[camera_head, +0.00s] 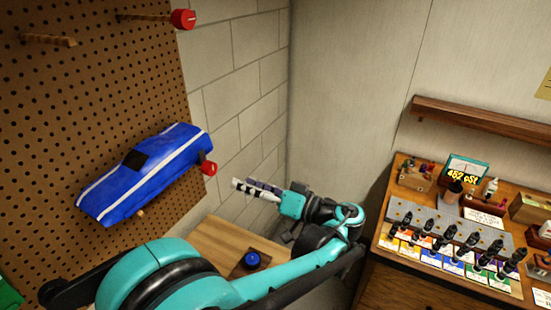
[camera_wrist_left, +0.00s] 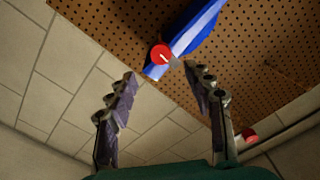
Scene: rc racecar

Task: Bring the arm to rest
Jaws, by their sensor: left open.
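My left arm is teal and black. Its gripper (camera_head: 240,187) points left towards the pegboard in the head view, with a gap between its tips and the red peg end. In the left wrist view the two fingers of this gripper (camera_wrist_left: 160,72) stand wide apart with nothing between them. A blue car body (camera_head: 145,175) with white stripes rests tilted on pegs at the pegboard, apart from the gripper. It also shows beyond the fingers in the left wrist view (camera_wrist_left: 200,30). My right gripper is not in view.
The pegboard (camera_head: 60,110) has a red-ended peg (camera_head: 183,19) above the car and a red peg end (camera_head: 209,168) beside it. A wooden surface below holds a blue round button (camera_head: 252,259). At right, a workbench carries a rack of several bottles (camera_head: 450,235) under a wooden shelf (camera_head: 480,120).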

